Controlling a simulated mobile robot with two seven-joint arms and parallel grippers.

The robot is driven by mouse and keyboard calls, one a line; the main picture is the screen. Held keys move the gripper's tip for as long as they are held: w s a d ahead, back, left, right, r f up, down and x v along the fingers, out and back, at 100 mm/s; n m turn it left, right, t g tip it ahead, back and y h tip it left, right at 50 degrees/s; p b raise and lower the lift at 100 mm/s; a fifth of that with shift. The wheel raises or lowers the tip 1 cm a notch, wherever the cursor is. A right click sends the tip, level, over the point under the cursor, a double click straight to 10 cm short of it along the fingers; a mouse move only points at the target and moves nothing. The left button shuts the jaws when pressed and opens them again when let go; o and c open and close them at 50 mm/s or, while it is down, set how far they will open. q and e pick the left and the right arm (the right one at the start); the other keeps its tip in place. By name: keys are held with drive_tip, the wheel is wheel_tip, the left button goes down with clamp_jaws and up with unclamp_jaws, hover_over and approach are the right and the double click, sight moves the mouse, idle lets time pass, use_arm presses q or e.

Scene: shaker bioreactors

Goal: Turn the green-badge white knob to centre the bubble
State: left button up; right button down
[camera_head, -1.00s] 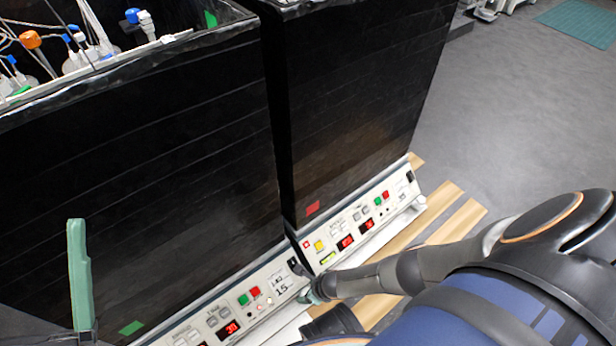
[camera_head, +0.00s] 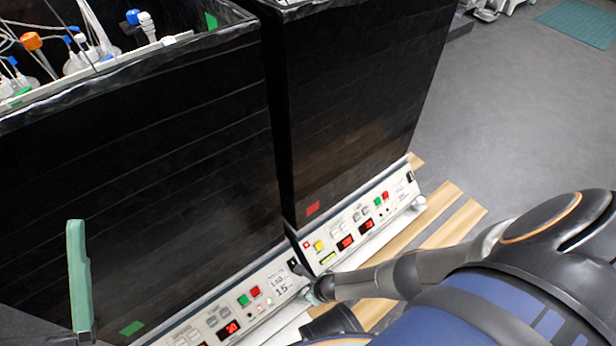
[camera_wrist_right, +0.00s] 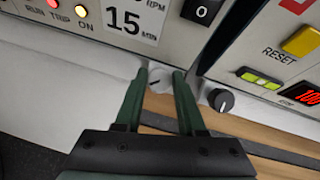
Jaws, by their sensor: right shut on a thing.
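The white knob (camera_wrist_right: 160,82) sits low on the left shaker's front, at its right end, below the 15 min readout. My right gripper (camera_wrist_right: 159,78) is shut on it, one green finger on either side. In the head view my right gripper (camera_head: 312,296) is at that corner and the knob is hidden. A green badge (camera_head: 131,328) marks the left shaker, a red badge (camera_head: 313,208) the right one. A yellow-green bubble level (camera_wrist_right: 262,79) shows on the right shaker; its bubble is too small to tell. My left gripper (camera_head: 78,278) shows one green finger, apart from everything.
A black knob (camera_wrist_right: 221,100) on the right shaker is close to my right fingers. The left control panel (camera_head: 205,318) and right control panel (camera_head: 360,218) nearly meet at the corner. Wooden boards (camera_head: 452,222) lie under the shakers.

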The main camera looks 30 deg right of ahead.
use_arm(q)
drive_tip(key=shift+r, duration=0.15)
use_arm(e)
drive_tip(key=shift+m, duration=0.4)
drive_tip(key=c, duration=0.5)
unclamp_jaws()
